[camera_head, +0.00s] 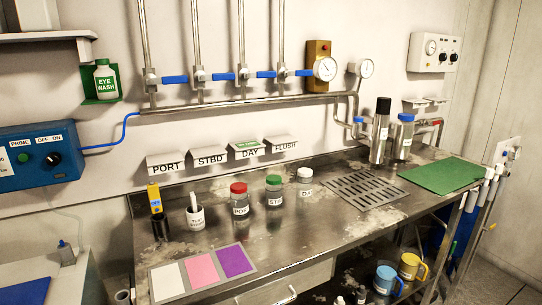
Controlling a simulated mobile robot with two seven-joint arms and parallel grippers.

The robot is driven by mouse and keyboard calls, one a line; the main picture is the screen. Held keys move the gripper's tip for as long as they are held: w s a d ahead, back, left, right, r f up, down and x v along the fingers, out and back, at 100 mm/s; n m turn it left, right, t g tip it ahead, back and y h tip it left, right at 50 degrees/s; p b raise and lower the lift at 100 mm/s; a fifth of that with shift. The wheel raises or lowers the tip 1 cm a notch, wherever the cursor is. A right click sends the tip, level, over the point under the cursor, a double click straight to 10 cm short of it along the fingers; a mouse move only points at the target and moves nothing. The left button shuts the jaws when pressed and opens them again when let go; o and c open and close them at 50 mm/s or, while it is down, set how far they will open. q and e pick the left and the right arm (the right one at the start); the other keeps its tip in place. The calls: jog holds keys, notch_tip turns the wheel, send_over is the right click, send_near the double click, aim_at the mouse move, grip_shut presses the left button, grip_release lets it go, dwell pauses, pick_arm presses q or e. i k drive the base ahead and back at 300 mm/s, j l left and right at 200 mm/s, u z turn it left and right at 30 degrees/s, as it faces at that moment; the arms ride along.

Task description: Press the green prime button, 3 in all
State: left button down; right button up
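The green prime button (23,158) is a small round button on the front of a blue control box (75,170) at the left edge, under a label reading PRIME. A black knob (52,159) sits to its right, under an OFF/ON label. The box is cut off by the picture's left edge. Neither of my grippers shows in this view. Nothing visible is touching the button.
A steel bench (330,225) fills the middle and right, with lidded jars, a drain grate (367,189), a green mat (442,175) and a colour card (147,270). An eyewash bottle (105,79) hangs above the blue box. The space before the box looks clear.

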aim_at(23, 157)
jog(key=u, duration=1.4)
